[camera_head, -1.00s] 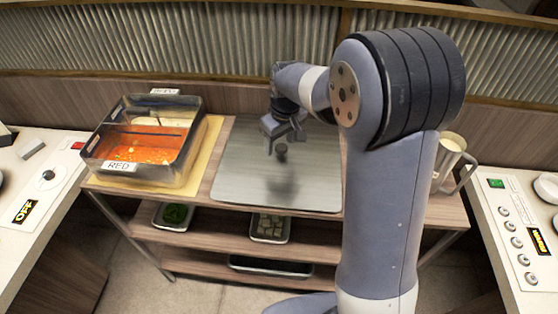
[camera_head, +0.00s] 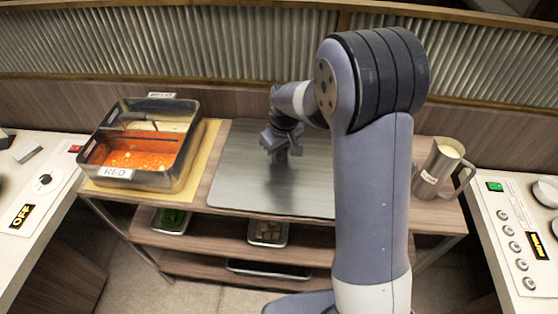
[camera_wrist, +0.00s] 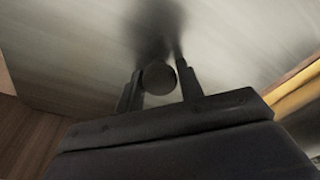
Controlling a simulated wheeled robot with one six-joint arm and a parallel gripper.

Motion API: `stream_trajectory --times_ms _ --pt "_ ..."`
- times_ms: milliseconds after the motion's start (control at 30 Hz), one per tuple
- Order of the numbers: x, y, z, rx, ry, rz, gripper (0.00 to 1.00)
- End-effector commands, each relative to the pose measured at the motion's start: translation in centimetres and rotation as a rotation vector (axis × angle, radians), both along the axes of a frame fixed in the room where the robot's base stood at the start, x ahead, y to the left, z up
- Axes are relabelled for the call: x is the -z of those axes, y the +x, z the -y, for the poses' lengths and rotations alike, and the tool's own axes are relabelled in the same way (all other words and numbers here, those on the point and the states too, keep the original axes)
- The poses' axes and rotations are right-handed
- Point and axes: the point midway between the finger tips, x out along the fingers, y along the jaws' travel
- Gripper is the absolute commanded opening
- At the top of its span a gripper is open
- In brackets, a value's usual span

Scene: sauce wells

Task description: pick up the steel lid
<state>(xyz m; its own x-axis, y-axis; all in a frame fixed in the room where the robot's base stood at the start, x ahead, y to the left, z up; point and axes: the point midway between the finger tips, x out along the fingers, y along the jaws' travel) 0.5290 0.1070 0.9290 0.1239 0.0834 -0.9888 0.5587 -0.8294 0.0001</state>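The steel lid (camera_head: 235,185) is a flat, brushed-metal sheet on the top of the wooden cart. Its round dark knob (camera_wrist: 158,77) shows in the wrist view, between the two fingers of my gripper (camera_wrist: 160,80). The fingers stand on either side of the knob, very close to it. I cannot tell whether they press on it. In the head view my gripper (camera_head: 283,153) is low over the middle of the lid and hides the knob. The lid looks flat and level, with no clear gap beneath it.
Left of the lid, a steel pan (camera_head: 165,179) of red sauce, labelled RED, stands on a yellow board (camera_head: 205,160). A steel pitcher (camera_head: 432,170) stands on the right, beyond my arm. Lower shelves hold small trays (camera_head: 268,233). Control counters flank the cart.

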Motion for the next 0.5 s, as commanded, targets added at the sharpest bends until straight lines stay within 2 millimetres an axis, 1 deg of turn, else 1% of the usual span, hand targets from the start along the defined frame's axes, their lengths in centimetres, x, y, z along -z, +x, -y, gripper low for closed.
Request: stream_trajectory --times_ms 33,367,500 --pt "-0.01 0.00 0.00 0.000 0.000 0.000 0.31" --pt "-0.02 0.01 0.00 0.000 0.000 0.000 0.05" --pt "-0.12 0.07 -0.01 0.000 0.000 0.002 0.05"
